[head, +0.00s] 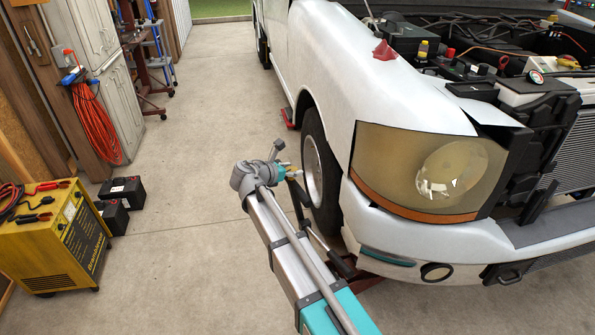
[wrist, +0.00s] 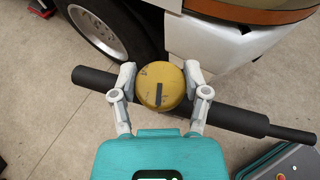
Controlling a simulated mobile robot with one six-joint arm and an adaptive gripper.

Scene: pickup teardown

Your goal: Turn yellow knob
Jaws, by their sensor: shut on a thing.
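The yellow knob (wrist: 153,72) is round with a dark slot-like mark on its face. In the wrist view it sits in the middle, against a long black bar (wrist: 235,117) that runs slantwise behind it. My gripper (wrist: 160,84) has one grey finger on the knob's left side and one on its right, shut on it. In the head view my gripper (head: 287,173) is beside the white truck's front wheel; the knob is too small and covered there to make out clearly.
The white truck (head: 330,50) stands close on the right, its front wheel (head: 312,170) and bumper (head: 470,250) near my arm. A yellow charger (head: 45,250) and black batteries (head: 122,192) stand at the left. The concrete floor between is clear.

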